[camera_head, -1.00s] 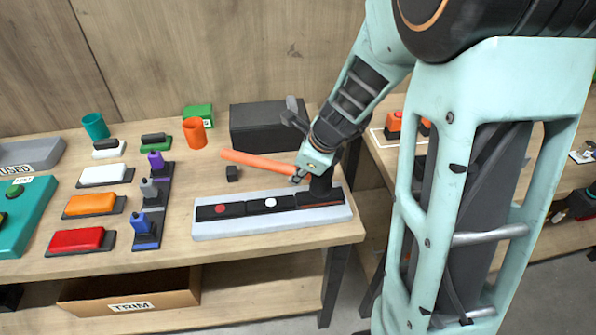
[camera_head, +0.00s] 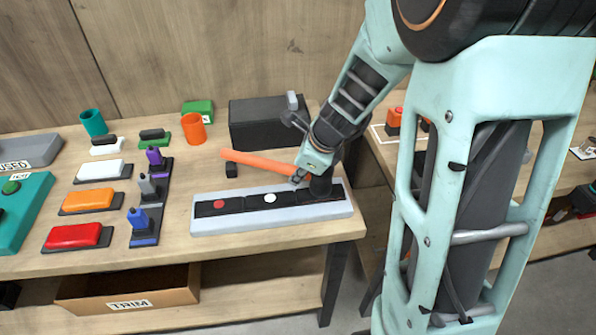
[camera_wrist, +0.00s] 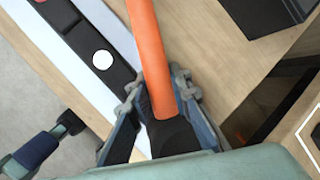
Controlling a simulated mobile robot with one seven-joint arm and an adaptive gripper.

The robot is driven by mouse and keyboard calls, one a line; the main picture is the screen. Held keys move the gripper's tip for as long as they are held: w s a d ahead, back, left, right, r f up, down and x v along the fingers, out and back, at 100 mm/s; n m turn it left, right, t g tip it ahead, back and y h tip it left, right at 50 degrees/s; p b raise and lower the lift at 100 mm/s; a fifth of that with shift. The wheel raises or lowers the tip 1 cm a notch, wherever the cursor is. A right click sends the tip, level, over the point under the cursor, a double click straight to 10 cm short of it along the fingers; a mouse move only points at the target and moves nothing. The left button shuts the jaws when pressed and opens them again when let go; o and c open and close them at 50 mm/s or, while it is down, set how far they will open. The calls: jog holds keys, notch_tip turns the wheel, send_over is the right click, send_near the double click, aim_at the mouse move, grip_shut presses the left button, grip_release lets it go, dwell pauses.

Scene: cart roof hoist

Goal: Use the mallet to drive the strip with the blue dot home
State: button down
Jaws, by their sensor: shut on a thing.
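My gripper (camera_head: 300,178) is shut on the mallet, gripping its orange handle (camera_head: 250,160) close to the black head (camera_head: 322,184). The wrist view shows the fingers either side of the handle (camera_wrist: 150,50). The head is over the right end of the pale grey tray (camera_head: 212,226), seemingly down at the black strips. The strip with the red dot (camera_head: 206,208) is at the left and the strip with the white dot (camera_head: 285,200) beside it. The white dot also shows in the wrist view (camera_wrist: 102,60). No blue dot shows; the mallet head hides part of the right end.
A dark box (camera_head: 262,127) stands behind. Left are an orange cup (camera_head: 194,132), coloured blocks and a rack of upright pieces (camera_head: 144,225). The table edge is close in front of the tray.

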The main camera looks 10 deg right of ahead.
dwell(0.3)
notch_tip(320, 180, up, 7)
jog(key=p, duration=0.7)
jog(key=shift+f, duration=0.1)
jog(key=shift+w, duration=0.1)
dwell(0.3)
